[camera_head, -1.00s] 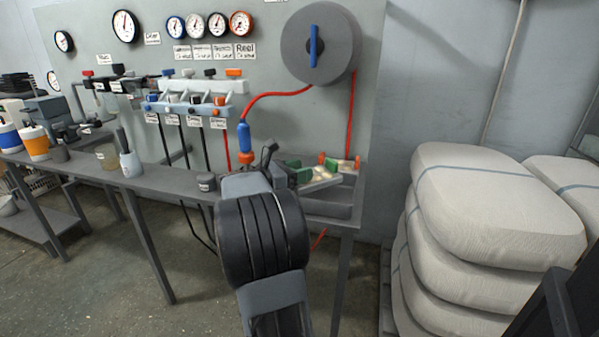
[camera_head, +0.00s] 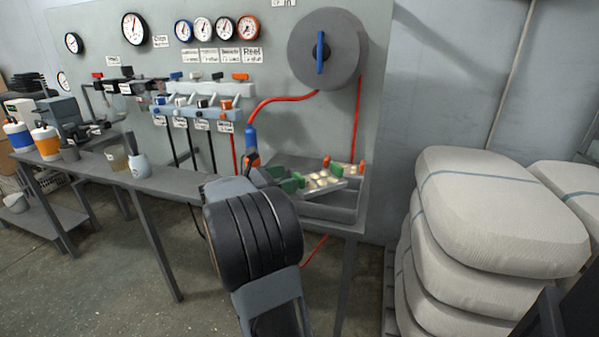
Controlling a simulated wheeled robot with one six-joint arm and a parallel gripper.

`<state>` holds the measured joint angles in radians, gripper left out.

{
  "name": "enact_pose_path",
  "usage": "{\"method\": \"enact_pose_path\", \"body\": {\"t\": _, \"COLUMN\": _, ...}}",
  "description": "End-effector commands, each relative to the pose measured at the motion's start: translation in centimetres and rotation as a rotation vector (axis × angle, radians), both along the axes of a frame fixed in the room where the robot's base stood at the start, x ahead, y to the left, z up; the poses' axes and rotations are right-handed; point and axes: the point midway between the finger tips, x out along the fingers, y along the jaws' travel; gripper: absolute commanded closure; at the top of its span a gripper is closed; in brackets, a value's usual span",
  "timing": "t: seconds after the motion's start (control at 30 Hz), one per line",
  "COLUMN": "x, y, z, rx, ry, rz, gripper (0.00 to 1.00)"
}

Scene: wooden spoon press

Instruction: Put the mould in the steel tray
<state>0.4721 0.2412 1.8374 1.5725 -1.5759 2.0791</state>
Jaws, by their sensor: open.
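The mould (camera_head: 322,181) is a pale metal plate with round cream-coloured hollows and green grips (camera_head: 291,185). It lies slanted at the upper left of the steel tray (camera_head: 342,213), a grey open box at the right end of the bench. Part of the mould overlaps the tray's opening in this view; whether it rests on the rim I cannot tell. My gripper (camera_head: 259,172) is open, just left of the mould's green grip and apart from it as far as I see. My own dark wrist hides much of the gripper and the bench below it.
A blue and orange nozzle on a red hose (camera_head: 278,99) hangs behind my gripper from the reel (camera_head: 324,50). A valve rack (camera_head: 205,103) is on the back panel. Cups and a jug (camera_head: 139,167) stand to the left. Stacked sacks (camera_head: 495,210) fill the right side.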

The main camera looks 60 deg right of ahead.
Motion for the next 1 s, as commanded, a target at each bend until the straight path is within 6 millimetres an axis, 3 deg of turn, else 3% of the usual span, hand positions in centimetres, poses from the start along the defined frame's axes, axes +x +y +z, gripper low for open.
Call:
{"method": "enact_pose_path", "body": {"t": 0.1, "x": 1.1, "y": 2.0, "z": 0.1, "rx": 0.001, "ry": 0.002, "rz": 0.004, "gripper": 0.22}}
{"method": "enact_pose_path", "body": {"t": 0.3, "x": 2.1, "y": 4.0, "z": 0.0, "rx": 0.0, "ry": 0.001, "rz": 0.001, "gripper": 0.22}}
{"method": "enact_pose_path", "body": {"t": 0.63, "x": 3.3, "y": 4.8, "z": 0.3, "rx": 0.014, "ry": 0.032, "rz": 0.067, "gripper": 0.22}}
{"method": "enact_pose_path", "body": {"t": 0.77, "x": 6.4, "y": 5.2, "z": 1.4, "rx": 0.047, "ry": 0.185, "rz": 0.326, "gripper": 0.22}}
{"method": "enact_pose_path", "body": {"t": 0.83, "x": 9.3, "y": 6.4, "z": 2.2, "rx": 0.053, "ry": 0.351, "rz": 0.547, "gripper": 0.22}}
{"method": "enact_pose_path", "body": {"t": 0.93, "x": 13.5, "y": 10.3, "z": 2.8, "rx": 0.003, "ry": 0.69, "rz": 0.895, "gripper": 0.22}}
{"method": "enact_pose_path", "body": {"t": 1.0, "x": 15.7, "y": 14.3, "z": 2.5, "rx": -0.077, "ry": 0.97, "rz": 1.12, "gripper": 0.22}}
